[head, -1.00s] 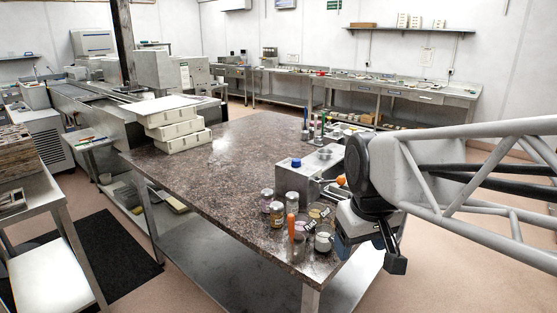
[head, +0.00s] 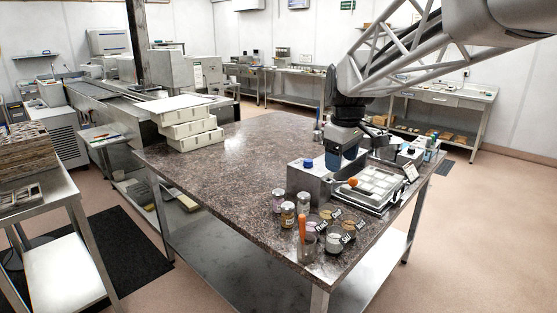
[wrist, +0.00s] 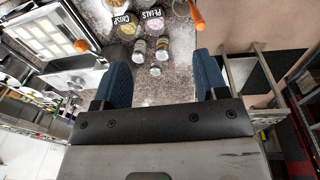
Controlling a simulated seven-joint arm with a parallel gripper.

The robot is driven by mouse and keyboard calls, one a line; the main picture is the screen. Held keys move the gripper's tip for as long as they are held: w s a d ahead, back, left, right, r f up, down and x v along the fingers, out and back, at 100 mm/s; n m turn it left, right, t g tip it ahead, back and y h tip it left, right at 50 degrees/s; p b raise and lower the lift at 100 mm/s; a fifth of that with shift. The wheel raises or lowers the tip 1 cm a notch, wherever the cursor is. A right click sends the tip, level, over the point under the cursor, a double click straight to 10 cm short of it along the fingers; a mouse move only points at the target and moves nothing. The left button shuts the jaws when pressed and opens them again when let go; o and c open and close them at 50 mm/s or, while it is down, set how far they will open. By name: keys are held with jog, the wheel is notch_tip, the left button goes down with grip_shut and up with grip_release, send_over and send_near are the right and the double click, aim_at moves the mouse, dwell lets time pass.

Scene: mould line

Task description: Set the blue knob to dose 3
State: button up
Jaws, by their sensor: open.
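A blue knob (head: 308,163) sits on top of a steel box (head: 305,184) on the speckled table (head: 240,170) in the head view. Its dose marks are too small to read. My gripper (head: 345,165) is above the box's right part, to the right of the knob and apart from it. In the wrist view my gripper (wrist: 162,80) is open, its two blue fingers wide apart with nothing between them. The steel box (wrist: 72,78) shows left of the fingers there; I cannot make out the knob in that view.
An open tray device (head: 372,183) with an orange ball (head: 353,182) stands right of the box. Jars (head: 288,213), labelled cups and an orange-handled tool (head: 302,228) stand in front. White stacked boxes (head: 188,125) are at the back left. The middle of the table is clear.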

jog(key=w+a+f+n, duration=0.15)
jog(key=w+n, duration=0.45)
jog(key=w, duration=1.6)
jog(key=n+g, duration=0.2)
jog(key=n, duration=0.4)
send_over(308, 160)
notch_tip(308, 160, down, 9)
jog(key=shift+w+a+f, duration=0.1)
jog(key=shift+w, duration=0.05)
jog(key=shift+s+f, duration=0.15)
jog(key=shift+f, duration=1.8)
jog(key=shift+s+f, duration=0.1)
jog(key=shift+f, duration=1.85)
jog(key=c, duration=0.9)
jog(key=shift+c, duration=0.2)
